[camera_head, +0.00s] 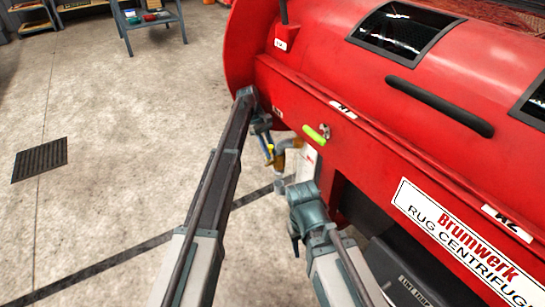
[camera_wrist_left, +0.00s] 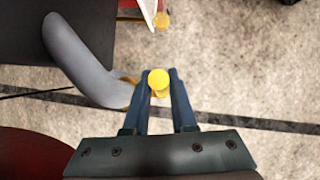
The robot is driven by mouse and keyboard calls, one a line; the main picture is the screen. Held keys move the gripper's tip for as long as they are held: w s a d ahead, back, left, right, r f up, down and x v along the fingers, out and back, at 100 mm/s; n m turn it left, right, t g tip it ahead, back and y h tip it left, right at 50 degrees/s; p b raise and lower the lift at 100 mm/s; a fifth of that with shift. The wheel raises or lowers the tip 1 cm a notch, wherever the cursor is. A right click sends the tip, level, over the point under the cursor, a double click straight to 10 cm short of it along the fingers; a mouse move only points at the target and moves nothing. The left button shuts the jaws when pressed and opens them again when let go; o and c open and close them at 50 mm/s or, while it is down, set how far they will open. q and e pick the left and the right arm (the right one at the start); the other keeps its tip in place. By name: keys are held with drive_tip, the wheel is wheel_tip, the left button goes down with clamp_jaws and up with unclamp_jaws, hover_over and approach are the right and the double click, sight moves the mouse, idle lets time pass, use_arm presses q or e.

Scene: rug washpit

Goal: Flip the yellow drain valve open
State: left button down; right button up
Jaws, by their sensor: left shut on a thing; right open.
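The yellow drain valve handle (camera_wrist_left: 158,79) is between the fingertips of my left gripper (camera_wrist_left: 159,88) in the left wrist view. Its round yellow end faces the camera, and the fingers are shut on it. In the head view the handle is a small yellow piece (camera_head: 269,152) beside my left gripper (camera_head: 267,143), low by the red machine's near end. A grey bent drain pipe (camera_wrist_left: 78,62) runs just left of the fingers. My right gripper (camera_head: 286,187) is open, lower and closer than the left one; its fingertips are hard to make out.
The big red rug centrifuge (camera_head: 330,90) fills the right side. A light green handle (camera_head: 315,134) is on its side. A white card (camera_head: 300,165) hangs near the pipe. A floor grate (camera_head: 40,160) and a grey table (camera_head: 148,22) stand out on open concrete at left.

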idle(0.3)
use_arm(q)
drive_tip(key=c, duration=0.7)
unclamp_jaws()
drive_tip(key=shift+c, duration=0.2)
